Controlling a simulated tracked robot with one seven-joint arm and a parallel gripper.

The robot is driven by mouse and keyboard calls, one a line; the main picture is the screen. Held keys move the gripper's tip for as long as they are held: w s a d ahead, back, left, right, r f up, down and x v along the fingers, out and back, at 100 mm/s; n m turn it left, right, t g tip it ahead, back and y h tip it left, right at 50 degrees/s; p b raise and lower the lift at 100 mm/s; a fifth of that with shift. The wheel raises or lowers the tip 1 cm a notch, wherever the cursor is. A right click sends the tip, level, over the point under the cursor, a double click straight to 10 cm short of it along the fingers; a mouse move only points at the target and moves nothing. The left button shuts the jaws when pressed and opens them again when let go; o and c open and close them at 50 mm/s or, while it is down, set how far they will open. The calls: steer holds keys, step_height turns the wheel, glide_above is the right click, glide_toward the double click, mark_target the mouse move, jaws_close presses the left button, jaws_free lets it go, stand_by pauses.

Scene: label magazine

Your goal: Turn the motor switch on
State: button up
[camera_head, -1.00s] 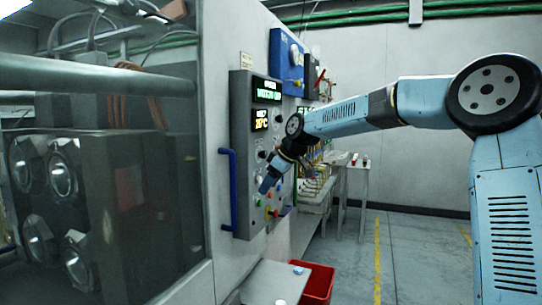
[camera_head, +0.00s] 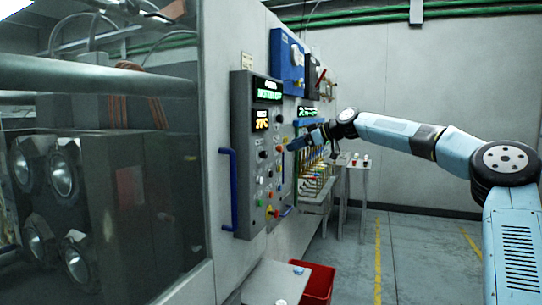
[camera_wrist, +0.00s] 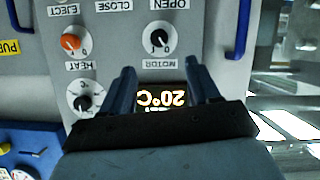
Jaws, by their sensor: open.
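My gripper (camera_wrist: 162,75) is open and empty. Its two dark fingers frame the lit 20°C display, and the switch lies just beyond the fingertips, not between them. In the head view my gripper (camera_head: 291,146) is in front of the control panel (camera_head: 242,170), near its upper knobs. I cannot make out the motor switch clearly there.
An orange knob (camera_wrist: 75,42) and another black-and-white knob (camera_wrist: 83,95) sit beside the switch. A blue handle (camera_head: 232,188) runs along the panel's left side. A blue box (camera_head: 287,62) is mounted above. A red bin (camera_head: 318,283) stands on the floor below.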

mark_target(264, 154)
steer(key=x, duration=1.2)
steer(key=shift+w+a+f, duration=0.1)
